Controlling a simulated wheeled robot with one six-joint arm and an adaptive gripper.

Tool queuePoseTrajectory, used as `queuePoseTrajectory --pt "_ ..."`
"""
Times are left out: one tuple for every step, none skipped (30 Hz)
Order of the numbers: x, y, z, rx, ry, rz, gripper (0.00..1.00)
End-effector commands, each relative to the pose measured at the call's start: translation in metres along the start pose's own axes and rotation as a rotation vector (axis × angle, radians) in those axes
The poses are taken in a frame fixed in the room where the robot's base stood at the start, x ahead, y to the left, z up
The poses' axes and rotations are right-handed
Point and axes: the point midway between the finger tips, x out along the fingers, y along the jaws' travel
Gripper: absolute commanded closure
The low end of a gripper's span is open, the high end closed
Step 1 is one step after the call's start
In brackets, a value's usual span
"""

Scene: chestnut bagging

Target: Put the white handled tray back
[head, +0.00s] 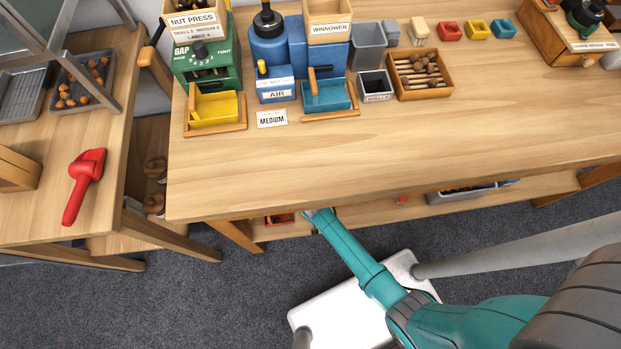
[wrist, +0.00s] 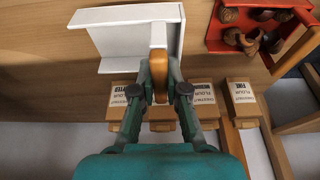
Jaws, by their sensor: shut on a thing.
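The white handled tray (wrist: 112,38) shows at the top of the wrist view, with raised side walls and a brown wooden handle (wrist: 160,112) pointing toward me. My gripper (wrist: 161,88) is shut on that handle. The tray lies over a wooden surface; I cannot tell if it touches it. In the head view my gripper (head: 316,213) is at the front edge of the main table, by the lower shelf, and the tray is hidden under the tabletop.
Several labelled flour packs (wrist: 242,98) stand close below the tray. The table edge (head: 420,185) overhangs the lower shelf (head: 350,222). A red scoop (head: 84,185) lies on the left table.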

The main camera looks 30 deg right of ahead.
Motion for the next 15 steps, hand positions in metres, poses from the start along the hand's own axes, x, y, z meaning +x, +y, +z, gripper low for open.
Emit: queuePoseTrajectory --pt "0.001 0.0 -0.004 0.0 0.0 0.0 1.0" --pt "0.002 0.0 -0.005 0.0 0.0 0.0 1.0" --pt "0.003 0.0 -0.006 -0.001 -0.001 0.0 1.0" --pt "0.004 0.0 -0.006 -0.001 -0.001 0.0 1.0" --pt "0.006 0.0 -0.005 -0.002 -0.001 0.0 1.0" --pt "0.011 0.0 -0.003 -0.002 -0.003 0.001 1.0" --pt "0.014 0.0 -0.002 -0.001 -0.003 0.001 1.0" --pt "0.018 0.0 -0.001 -0.001 -0.002 0.001 1.0" --pt "0.023 0.0 0.0 -0.001 -0.002 0.001 1.0" --pt "0.026 0.0 0.001 -0.001 -0.002 0.0 1.0" --pt "0.029 0.0 0.002 -0.001 -0.001 0.0 1.0" --pt "0.032 0.0 0.004 -0.001 -0.003 0.001 1.0" --pt "0.033 0.0 0.004 -0.001 -0.002 0.0 1.0" --pt "0.035 0.0 0.004 -0.001 -0.001 0.0 1.0" --pt "0.035 0.0 0.004 -0.001 0.0 -0.001 1.0"
